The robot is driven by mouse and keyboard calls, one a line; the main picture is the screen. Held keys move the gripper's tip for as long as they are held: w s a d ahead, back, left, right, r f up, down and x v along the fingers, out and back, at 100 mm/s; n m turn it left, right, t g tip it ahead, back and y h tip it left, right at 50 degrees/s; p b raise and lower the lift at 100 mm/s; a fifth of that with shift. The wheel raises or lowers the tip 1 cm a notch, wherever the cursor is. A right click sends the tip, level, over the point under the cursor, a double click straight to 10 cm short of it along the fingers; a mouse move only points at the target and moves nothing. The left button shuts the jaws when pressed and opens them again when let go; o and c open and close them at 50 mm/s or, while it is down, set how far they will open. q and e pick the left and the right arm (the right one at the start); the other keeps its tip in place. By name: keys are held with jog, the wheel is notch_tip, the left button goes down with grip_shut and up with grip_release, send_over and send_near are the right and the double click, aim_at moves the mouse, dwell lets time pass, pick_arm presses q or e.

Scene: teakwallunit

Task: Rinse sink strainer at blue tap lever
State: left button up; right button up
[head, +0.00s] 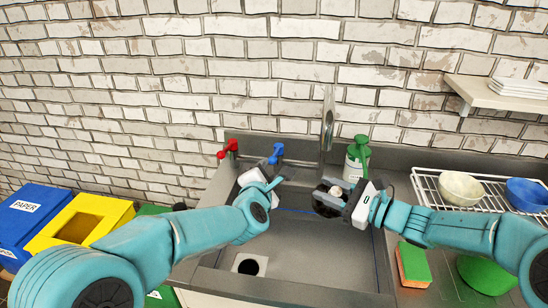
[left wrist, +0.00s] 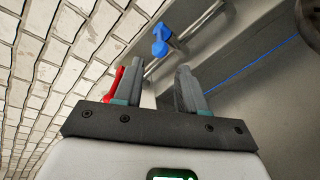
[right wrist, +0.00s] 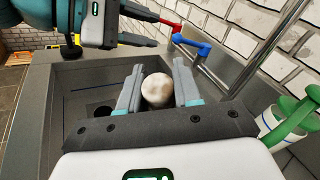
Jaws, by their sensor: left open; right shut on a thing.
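The blue tap lever (head: 277,152) stands at the sink's back edge, right of the red lever (head: 228,148). My left gripper (head: 278,182) is open and empty, just in front of the blue lever. In the left wrist view, the blue lever (left wrist: 160,42) shows beyond the fingertips, apart from them. My right gripper (head: 337,192) is shut on the sink strainer (head: 323,202), a dark round piece held above the basin. Its pale round knob (right wrist: 157,90) sits between the fingers in the right wrist view. The metal spout (head: 328,125) rises behind the strainer.
The grey sink basin (head: 310,262) has a dark drain hole (head: 249,267) at front left. A green-topped bottle (head: 358,155) stands near my right gripper. Right are a dish rack with bowls (head: 461,188) and a sponge (head: 413,266). Coloured bins (head: 85,222) stand left.

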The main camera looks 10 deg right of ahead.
aim_at(272, 161)
pick_arm(q)
jog(key=x, duration=1.1)
jog(key=shift+w, duration=0.1)
